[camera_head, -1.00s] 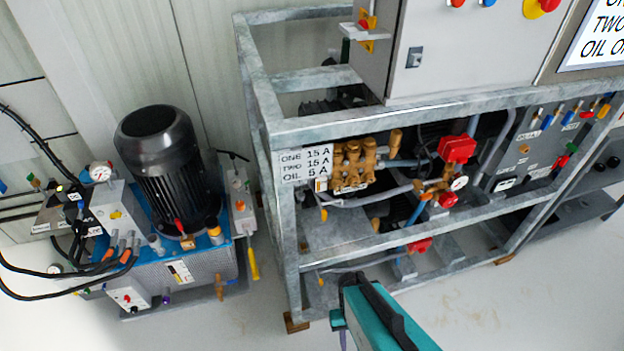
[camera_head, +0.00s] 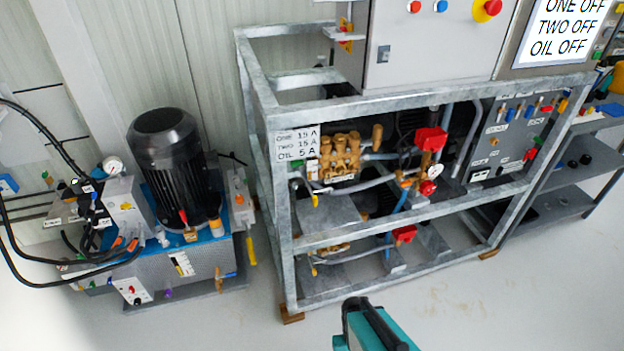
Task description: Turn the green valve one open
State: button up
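Small green handles show on the grey valve panel (camera_head: 510,138) at the right end of the galvanised frame. One green handle (camera_head: 535,140) sits just above a red one (camera_head: 530,154). Another small green part (camera_head: 312,165) is beside the brass pump (camera_head: 341,156). The labels are too small to read, so I cannot tell which green part is valve one or how its handle stands. A teal and black part of my arm (camera_head: 372,328) shows at the bottom edge, well apart from the panel. No gripper fingers are visible.
The galvanised frame (camera_head: 420,101) has bars in front of the pumps. A grey cabinet (camera_head: 430,45) stands on top. A hydraulic unit with a black motor (camera_head: 172,165) is at the left. Grey shelves (camera_head: 575,165) stand at the right. The floor in front (camera_head: 490,315) is clear.

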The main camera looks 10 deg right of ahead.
aim_at(294, 162)
jog(key=u, duration=0.05)
jog(key=k, duration=1.5)
jog(key=u, duration=1.15)
jog(key=i, duration=1)
jog(key=z, duration=0.1)
